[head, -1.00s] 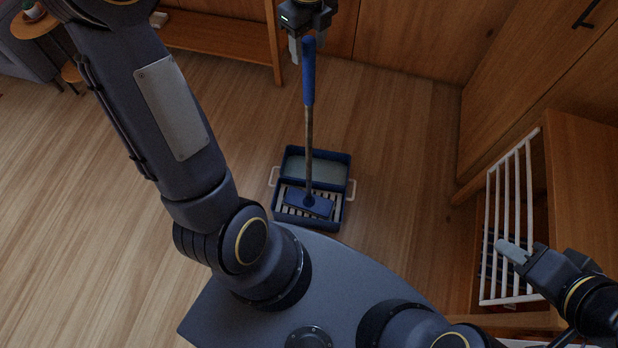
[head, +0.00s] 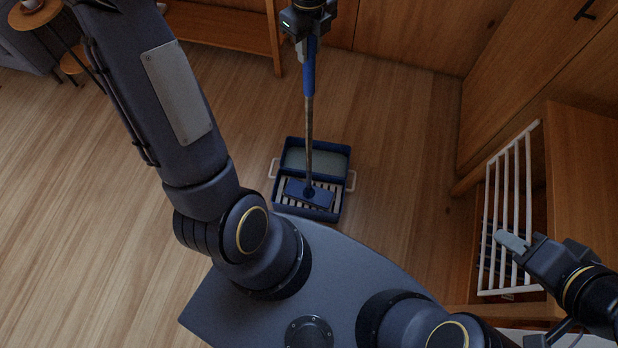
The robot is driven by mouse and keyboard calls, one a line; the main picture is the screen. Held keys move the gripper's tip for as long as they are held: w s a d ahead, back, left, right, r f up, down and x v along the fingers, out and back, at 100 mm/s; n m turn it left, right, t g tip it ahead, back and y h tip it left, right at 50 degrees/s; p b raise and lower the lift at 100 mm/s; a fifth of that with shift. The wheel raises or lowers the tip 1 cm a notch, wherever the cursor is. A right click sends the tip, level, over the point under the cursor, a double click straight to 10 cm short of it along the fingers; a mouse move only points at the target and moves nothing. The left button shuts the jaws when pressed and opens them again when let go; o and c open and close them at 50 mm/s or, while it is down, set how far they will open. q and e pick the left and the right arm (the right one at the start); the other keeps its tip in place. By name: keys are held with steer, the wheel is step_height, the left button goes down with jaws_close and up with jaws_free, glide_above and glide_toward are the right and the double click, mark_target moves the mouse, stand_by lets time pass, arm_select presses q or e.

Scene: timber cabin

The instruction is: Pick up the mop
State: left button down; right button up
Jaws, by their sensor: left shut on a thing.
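The mop has a blue grip, a grey-brown pole (head: 309,135) and a flat blue head (head: 308,193). It stands nearly upright, its head at the slatted front part of a blue bucket (head: 338,160) on the floor. I cannot tell whether the head touches the slats. My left gripper (head: 306,44) is at the top of the view, shut on the mop's blue grip near its upper end. My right gripper (head: 508,241) is at the lower right, far from the mop, in front of a white rack. Its fingers overlap in this view, so its opening is unclear.
The white barred rack (head: 527,180) stands at the right beside a wooden cabinet (head: 585,170). A wooden bench (head: 220,34) is at the back, and a small round table (head: 35,14) at the far left. The floor left of the bucket is clear.

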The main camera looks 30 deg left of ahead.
arm_select(q)
step_height(320, 180, up, 9)
step_height(320, 180, up, 2)
steer(key=n+p, duration=0.1)
steer(key=p, duration=0.3)
steer(key=shift+r, duration=0.1)
steer(key=shift+n+p, duration=0.3)
steer(key=shift+p, duration=0.1)
steer(key=shift+f, duration=0.3)
step_height(320, 180, down, 4)
steer(key=b, duration=0.3)
steer(key=shift+r, duration=0.2)
steer(key=shift+f+b, duration=1.95)
steer(key=shift+f, duration=1.2)
steer(key=shift+f+b, duration=0.4)
steer(key=shift+f, duration=0.25)
